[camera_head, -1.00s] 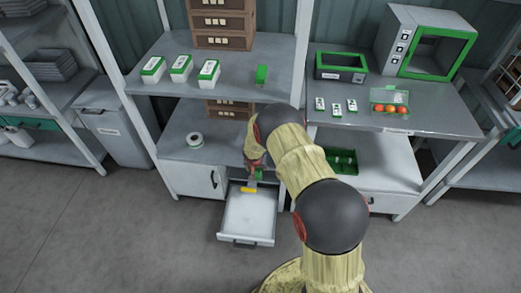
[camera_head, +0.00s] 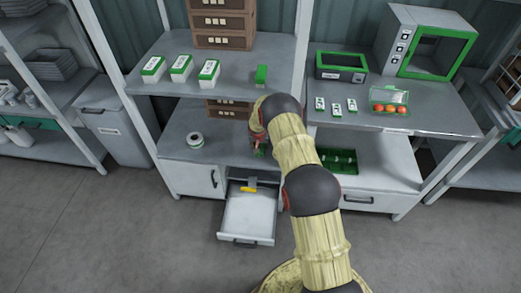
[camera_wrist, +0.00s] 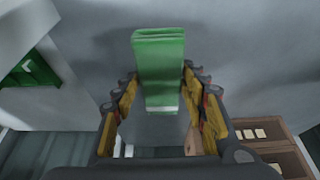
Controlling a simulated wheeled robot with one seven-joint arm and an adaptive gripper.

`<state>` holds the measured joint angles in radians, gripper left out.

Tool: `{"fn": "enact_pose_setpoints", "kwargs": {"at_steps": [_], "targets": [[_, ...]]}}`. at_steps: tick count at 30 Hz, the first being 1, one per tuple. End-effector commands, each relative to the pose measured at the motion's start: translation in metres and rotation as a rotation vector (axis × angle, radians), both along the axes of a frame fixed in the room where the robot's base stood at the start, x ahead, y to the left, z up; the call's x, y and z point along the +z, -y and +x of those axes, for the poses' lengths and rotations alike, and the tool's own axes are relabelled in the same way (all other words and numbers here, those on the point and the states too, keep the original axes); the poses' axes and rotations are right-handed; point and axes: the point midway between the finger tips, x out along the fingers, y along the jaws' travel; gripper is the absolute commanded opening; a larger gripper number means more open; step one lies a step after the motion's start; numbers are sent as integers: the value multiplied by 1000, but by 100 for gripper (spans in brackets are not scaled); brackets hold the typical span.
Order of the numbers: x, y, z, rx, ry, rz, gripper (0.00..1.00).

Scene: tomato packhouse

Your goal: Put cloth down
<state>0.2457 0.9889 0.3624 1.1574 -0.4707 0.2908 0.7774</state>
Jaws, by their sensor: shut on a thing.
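In the wrist view, a folded green cloth (camera_wrist: 158,55) with a pale band at its lower end sits between the fingers of my gripper (camera_wrist: 160,104). The gripper is shut on it, and the cloth projects past the fingertips over a grey surface. In the head view my gripper (camera_head: 260,149) is small and partly hidden by my arm, at the front right of the lower shelf (camera_head: 173,143), above the open drawer. A bit of green shows at it. I cannot tell whether the cloth touches the shelf.
The open drawer (camera_head: 246,240) below holds a yellow item (camera_head: 249,189). A tape roll (camera_head: 195,140) sits on the lower shelf, with free room between it and my gripper. Brown crates (camera_wrist: 270,135) show at right in the wrist view. A green tray (camera_head: 338,160) is to the right.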

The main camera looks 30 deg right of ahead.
Motion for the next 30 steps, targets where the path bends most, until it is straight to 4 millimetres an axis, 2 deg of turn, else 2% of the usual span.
{"fn": "enact_pose_setpoints", "kwargs": {"at_steps": [5, 12, 24, 25, 30], "targets": [[-6, 3, 3, 0, -2, 1, 19], [-36, 3, 4, 1, -1, 1, 19], [-39, 2, 4, 0, 1, 1, 19], [-38, 2, 4, 0, 0, 1, 44], [-38, 2, 4, 0, 0, 1, 54]]}}
